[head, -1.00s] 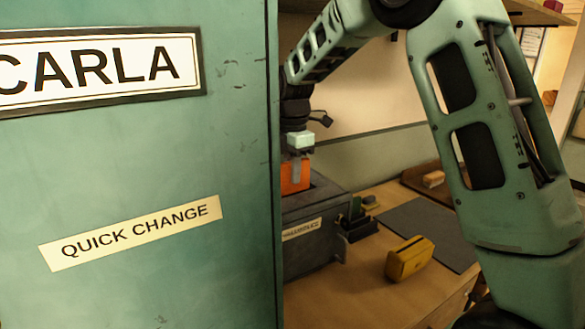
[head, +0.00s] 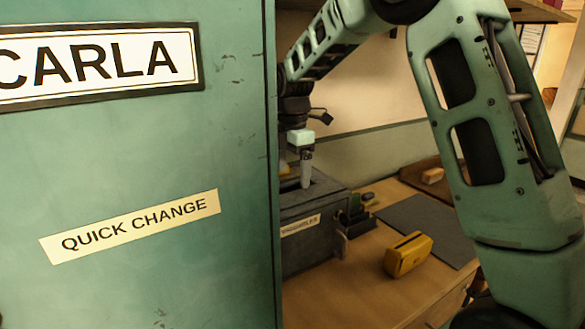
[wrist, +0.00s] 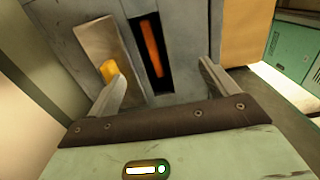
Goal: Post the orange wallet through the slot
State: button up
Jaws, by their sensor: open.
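The orange wallet (wrist: 152,48) shows in the wrist view as a narrow orange strip inside the dark slot (wrist: 158,74) of the grey box. It lies below the slot's edges, between my fingers but apart from them. My gripper (wrist: 160,60) is open and empty, with one finger on each side of the slot. In the head view my gripper (head: 305,180) points down over the top of the grey box (head: 300,258), and the wallet is hidden there.
A large green panel of mine blocks the left of the head view. A yellow block-like object (head: 408,255) sits on the wooden bench (head: 350,295) right of the box, near a dark grey mat (head: 420,225). A plate (wrist: 108,50) with a yellow piece lies beside the slot.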

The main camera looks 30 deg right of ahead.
jog(key=shift+w+r, duration=0.1)
jog(key=shift+w, duration=0.25)
jog(key=shift+r, duration=0.2)
notch_tip(320, 180, up, 7)
jog(key=shift+s+b, duration=0.25)
jog(key=shift+b, duration=0.15)
jog(key=shift+s+f, duration=0.1)
dwell(0.6)
